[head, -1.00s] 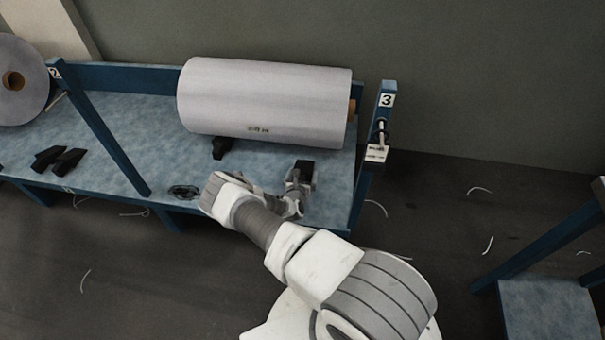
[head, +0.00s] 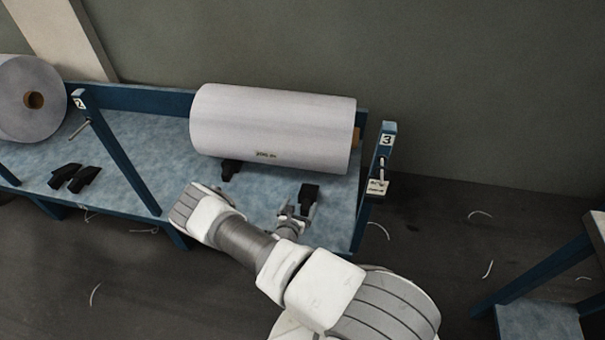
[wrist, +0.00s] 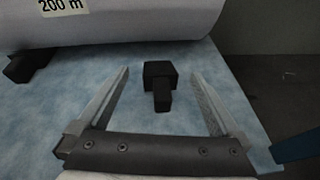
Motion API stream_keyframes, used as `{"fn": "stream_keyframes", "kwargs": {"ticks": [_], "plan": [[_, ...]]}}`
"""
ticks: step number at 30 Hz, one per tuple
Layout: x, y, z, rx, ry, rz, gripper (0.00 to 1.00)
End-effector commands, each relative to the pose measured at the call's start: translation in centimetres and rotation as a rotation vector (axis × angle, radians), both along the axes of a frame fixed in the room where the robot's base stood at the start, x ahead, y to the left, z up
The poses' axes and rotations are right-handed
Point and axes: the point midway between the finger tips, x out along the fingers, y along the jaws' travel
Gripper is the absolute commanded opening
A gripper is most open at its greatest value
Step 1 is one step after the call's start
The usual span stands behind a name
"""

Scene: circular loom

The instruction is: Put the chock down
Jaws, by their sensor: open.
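The black chock (head: 309,193) rests on the blue bench top, right of the front of the large grey roll (head: 275,128). In the wrist view the chock (wrist: 160,84) sits between the spread fingers, with a visible gap on each side. My gripper (head: 293,213) is open, low over the bench on the near side of the chock; its fingers also show in the wrist view (wrist: 160,73). Another black chock (head: 231,169) is at the roll's lower front edge, left of the first; it also shows in the wrist view (wrist: 28,64).
The blue bench (head: 130,150) has a post marked 3 (head: 386,150) at its right end and a post marked 2 (head: 115,150) further left. Two black chocks (head: 75,178) lie left of that post. Another roll (head: 30,98) stands at far left. Bench edge is close on the right.

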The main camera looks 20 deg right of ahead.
Motion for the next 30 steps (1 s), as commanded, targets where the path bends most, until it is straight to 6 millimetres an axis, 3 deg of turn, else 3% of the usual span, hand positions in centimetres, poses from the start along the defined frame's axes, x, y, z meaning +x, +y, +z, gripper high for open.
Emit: {"fn": "stream_keyframes", "kwargs": {"ticks": [1,6,13,20,30], "plan": [[1.1,-0.1,2.4,0.022,-0.047,-0.058,1.00],[2.6,-0.9,9.8,0.092,-0.184,-0.272,1.00],[2.3,-2.3,18.9,0.213,-0.337,-0.555,1.00],[-0.1,-3.1,26.8,0.368,-0.459,-0.825,1.00],[-5.7,-2.7,36.3,0.651,-0.587,-1.176,1.00]]}}
